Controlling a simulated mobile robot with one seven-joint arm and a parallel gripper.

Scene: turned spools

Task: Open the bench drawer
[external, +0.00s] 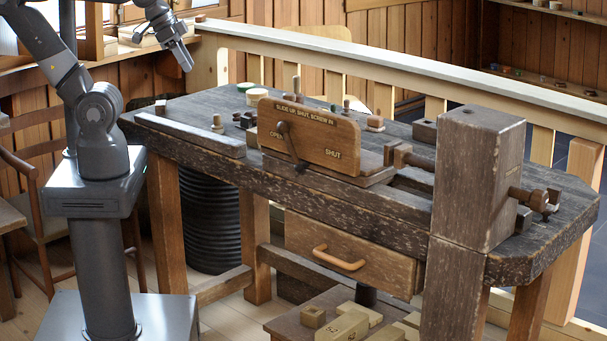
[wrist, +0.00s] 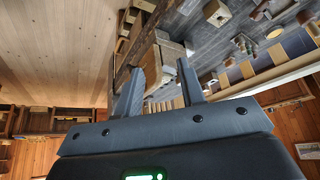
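The bench drawer (external: 380,263) hangs under the dark, worn bench top (external: 225,168) in the external view. Its wooden front bears one curved, lighter wooden handle (external: 338,259). No gap or drawer inside shows from this angle; the front looks in line under the bench edge. My gripper (external: 188,67) is high at the upper left, above the bench's far left end, well away from the handle. In the wrist view my gripper (wrist: 160,82) has its two fingers spread apart with nothing held between them. I cannot make out the drawer handle in the wrist view.
A heavy wooden vise block (external: 478,185) stands right of the drawer. A board with a lever (external: 330,140) sits on the bench above it. A low table with wooden blocks (external: 342,326) stands below the drawer. A chair (external: 45,225) is behind my base.

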